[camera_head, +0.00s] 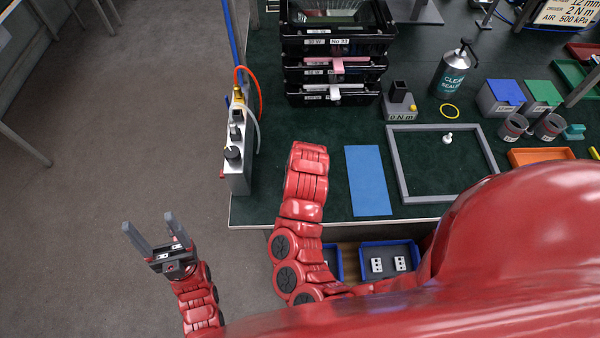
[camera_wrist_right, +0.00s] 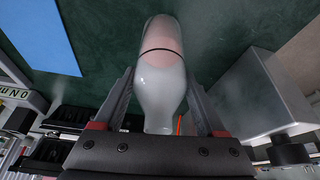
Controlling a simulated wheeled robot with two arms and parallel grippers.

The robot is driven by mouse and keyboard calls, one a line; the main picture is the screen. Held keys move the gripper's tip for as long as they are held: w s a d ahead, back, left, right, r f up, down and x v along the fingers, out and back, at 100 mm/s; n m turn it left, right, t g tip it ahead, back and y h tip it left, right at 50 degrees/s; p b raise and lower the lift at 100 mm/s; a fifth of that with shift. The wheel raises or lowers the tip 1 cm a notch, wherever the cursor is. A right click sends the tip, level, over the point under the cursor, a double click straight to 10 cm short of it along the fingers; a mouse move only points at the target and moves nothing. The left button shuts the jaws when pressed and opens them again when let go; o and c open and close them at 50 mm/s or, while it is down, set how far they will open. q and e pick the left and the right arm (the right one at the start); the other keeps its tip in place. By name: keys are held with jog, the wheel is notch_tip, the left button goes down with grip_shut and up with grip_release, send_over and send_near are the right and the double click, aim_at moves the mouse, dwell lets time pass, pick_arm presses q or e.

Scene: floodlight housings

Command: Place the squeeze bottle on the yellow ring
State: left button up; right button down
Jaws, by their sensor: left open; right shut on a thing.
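The squeeze bottle (camera_wrist_right: 160,48) is pale and translucent with a pinkish part and a dark line around it. It is between the fingers of my right gripper (camera_wrist_right: 160,88), which is shut on it, in the right wrist view. In the head view my red right arm hides that gripper and the bottle. The yellow ring (camera_head: 449,111) lies flat on the dark green bench top, beside a grey bottle with a black top (camera_head: 450,72). My left gripper (camera_head: 155,236) is open and empty over the floor, left of the bench.
A grey metal box with hoses (camera_head: 237,150) stands at the bench's left edge. A blue mat (camera_head: 368,180) and a grey square frame (camera_head: 392,165) lie right of my arm. Stacked black trays (camera_head: 335,45) and a small grey block (camera_head: 398,105) stand behind.

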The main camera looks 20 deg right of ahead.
jog(key=shift+c, duration=2)
grip_release()
jog(key=shift+f, duration=0.1)
jog(key=o, duration=0.4)
jog(key=shift+r, duration=0.3)
